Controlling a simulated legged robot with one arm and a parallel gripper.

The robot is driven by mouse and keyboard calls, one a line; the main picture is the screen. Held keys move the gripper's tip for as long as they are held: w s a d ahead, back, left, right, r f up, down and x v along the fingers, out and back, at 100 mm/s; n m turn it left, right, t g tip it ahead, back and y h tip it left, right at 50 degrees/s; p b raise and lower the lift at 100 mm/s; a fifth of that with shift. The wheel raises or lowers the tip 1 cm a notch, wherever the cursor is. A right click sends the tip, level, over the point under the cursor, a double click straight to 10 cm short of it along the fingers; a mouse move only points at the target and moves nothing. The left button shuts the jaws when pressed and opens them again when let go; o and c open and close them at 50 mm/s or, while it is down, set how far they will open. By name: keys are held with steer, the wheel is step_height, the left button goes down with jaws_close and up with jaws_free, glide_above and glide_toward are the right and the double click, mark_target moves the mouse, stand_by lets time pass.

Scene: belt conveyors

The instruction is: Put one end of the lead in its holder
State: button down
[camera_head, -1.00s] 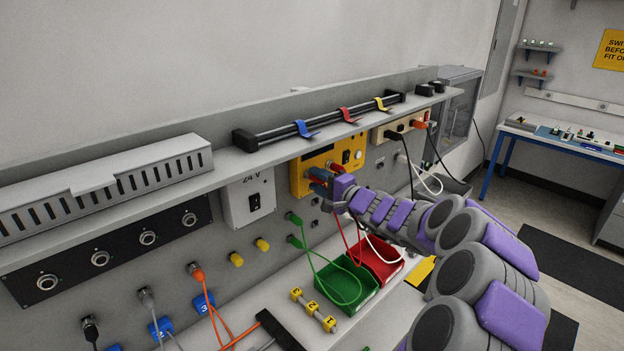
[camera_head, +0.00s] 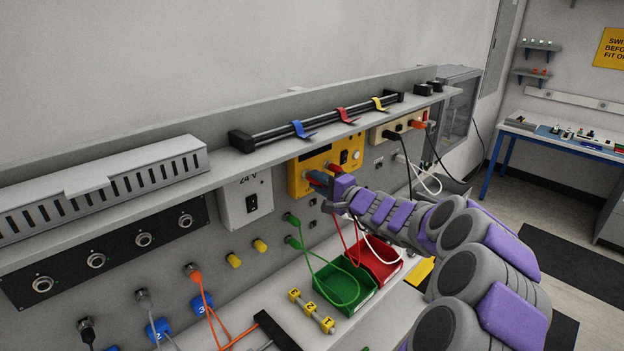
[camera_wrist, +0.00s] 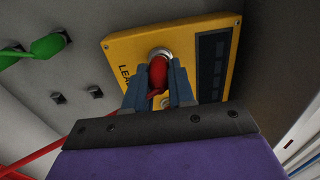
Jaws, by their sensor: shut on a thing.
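My gripper (camera_head: 315,184) is at the front of the yellow box (camera_head: 347,157) on the back panel. In the wrist view, my gripper (camera_wrist: 158,90) is shut on the red plug (camera_wrist: 158,72) of the lead. The plug's far end overlaps the round metal-rimmed socket (camera_wrist: 160,52) on the yellow box (camera_wrist: 118,55); I cannot tell how deep it sits. The red cable (camera_head: 343,232) hangs below my gripper towards the red bin (camera_head: 382,262), and it also shows at lower left in the wrist view (camera_wrist: 35,155).
A green lead (camera_head: 318,255) hangs from the panel into the green bin (camera_head: 345,287). The grey shelf (camera_head: 285,160) runs above the yellow box. A white switch box (camera_head: 245,200) is to its left. A numbered yellow bar (camera_head: 312,311) lies on the bench.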

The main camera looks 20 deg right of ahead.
steer(key=shift+s+d, duration=0.1)
steer(key=shift+s, duration=0.05)
steer(key=shift+b+v, duration=0.9)
steer(key=shift+v, duration=1.4)
